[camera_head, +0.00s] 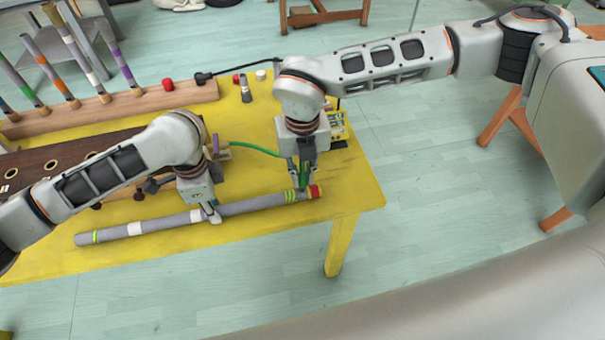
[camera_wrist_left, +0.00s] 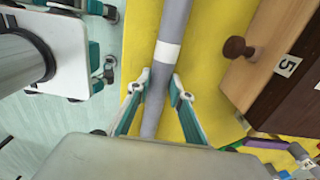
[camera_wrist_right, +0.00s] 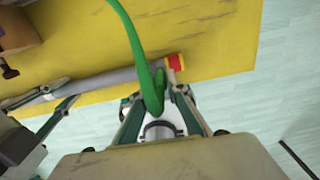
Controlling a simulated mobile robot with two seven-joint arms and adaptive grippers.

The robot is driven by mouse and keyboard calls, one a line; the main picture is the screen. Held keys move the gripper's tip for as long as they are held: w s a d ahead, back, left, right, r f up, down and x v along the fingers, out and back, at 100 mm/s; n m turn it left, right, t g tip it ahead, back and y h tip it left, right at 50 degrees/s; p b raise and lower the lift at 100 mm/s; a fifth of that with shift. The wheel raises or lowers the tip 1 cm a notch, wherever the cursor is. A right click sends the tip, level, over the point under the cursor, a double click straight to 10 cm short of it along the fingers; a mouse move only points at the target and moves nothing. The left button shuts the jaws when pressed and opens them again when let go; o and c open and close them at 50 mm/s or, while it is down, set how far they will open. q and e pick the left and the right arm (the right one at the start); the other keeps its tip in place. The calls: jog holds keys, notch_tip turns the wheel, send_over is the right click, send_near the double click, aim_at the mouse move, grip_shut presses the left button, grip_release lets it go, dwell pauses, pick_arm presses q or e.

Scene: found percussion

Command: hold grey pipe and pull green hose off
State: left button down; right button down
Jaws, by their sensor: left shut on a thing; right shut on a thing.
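The long grey pipe (camera_head: 150,228) lies across the front of the yellow table, with white, yellow-green and red bands; its red end (camera_head: 315,191) is at the right. My left gripper (camera_head: 211,213) is shut around the pipe near its middle; the pipe also runs between its fingers in the left wrist view (camera_wrist_left: 174,20). The green hose (camera_head: 255,148) curves from the middle of the table to my right gripper (camera_head: 303,186). In the right wrist view the hose (camera_wrist_right: 136,50) is between the shut fingers, with a short green end beside the pipe's red end. Whether it touches the pipe is hidden.
The yellow table (camera_head: 350,190) ends just right of the pipe. A dark wooden box (camera_head: 60,150) with holes stands behind my left arm. A wooden rack (camera_head: 120,105) with banded tubes is behind it. A yellow device (camera_head: 337,125) is behind my right gripper.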

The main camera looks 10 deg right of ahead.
aim_at(302, 172)
jog(key=shift+r, duration=1.5)
pick_arm(q)
jog(key=c, duration=1.7)
grip_release()
jog(key=shift+r, duration=0.1)
notch_tip(302, 172, up, 12)
jog(key=shift+f, duration=0.1)
